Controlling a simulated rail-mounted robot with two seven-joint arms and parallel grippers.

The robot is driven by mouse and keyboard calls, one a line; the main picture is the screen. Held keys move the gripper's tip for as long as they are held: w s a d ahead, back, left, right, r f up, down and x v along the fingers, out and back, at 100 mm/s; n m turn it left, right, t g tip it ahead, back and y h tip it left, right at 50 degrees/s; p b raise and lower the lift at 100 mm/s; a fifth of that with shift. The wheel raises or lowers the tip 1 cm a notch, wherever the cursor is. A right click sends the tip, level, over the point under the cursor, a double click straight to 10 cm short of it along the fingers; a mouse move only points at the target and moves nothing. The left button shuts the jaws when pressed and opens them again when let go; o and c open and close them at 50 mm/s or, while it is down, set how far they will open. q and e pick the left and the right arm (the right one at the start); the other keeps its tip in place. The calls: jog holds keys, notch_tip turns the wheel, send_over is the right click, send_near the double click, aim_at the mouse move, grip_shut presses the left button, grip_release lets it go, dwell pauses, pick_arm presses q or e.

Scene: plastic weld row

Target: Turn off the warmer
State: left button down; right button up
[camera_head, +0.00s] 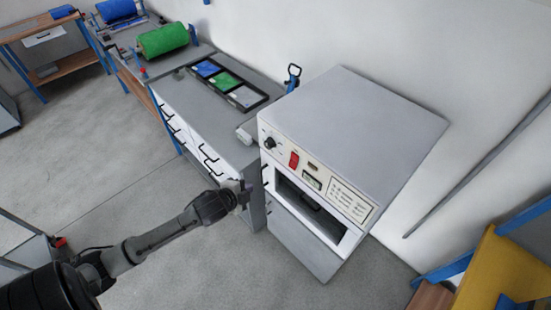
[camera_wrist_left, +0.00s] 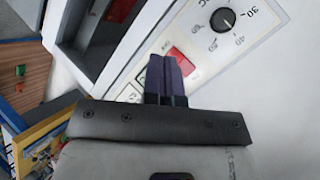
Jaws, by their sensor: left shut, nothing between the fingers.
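The warmer (camera_head: 350,120) is a light grey box-shaped cabinet with a sloped control panel. On its panel are a black dial (camera_head: 270,143), a red switch (camera_head: 294,159) and a small display (camera_head: 312,183). My left gripper (camera_head: 243,190) is in front of the warmer's left side, shut and empty. In the left wrist view its dark fingers (camera_wrist_left: 166,75) are together in front of the panel, beside the red switch (camera_wrist_left: 182,61). The fingers overlap the panel there; whether they touch it I cannot tell. The dial (camera_wrist_left: 223,20) shows at upper right. My right gripper is not in view.
A grey workbench (camera_head: 222,125) with white drawers stands left of the warmer, holding a black tray of coloured sheets (camera_head: 225,82). A green roll (camera_head: 163,40) lies farther back. A yellow and blue structure (camera_head: 490,270) is at lower right. The floor (camera_head: 110,150) at left is clear.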

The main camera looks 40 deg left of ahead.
pick_arm(q)
jog(key=r+m+t+h, duration=0.1)
jog(key=m, duration=0.1)
jog(key=w+d+r+m+t, duration=0.1)
jog(key=m, duration=0.1)
jog(key=w+d+r+m+t+h, duration=0.1)
jog(key=m, duration=0.2)
jog(key=shift+w+d+r+h, duration=0.1)
jog(key=shift+d+h, duration=0.1)
jog(key=shift+h, duration=0.1)
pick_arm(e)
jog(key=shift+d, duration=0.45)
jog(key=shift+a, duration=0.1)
pick_arm(q)
send_near(291, 165)
jog(key=x, duration=0.7)
jog(key=shift+w, duration=0.3)
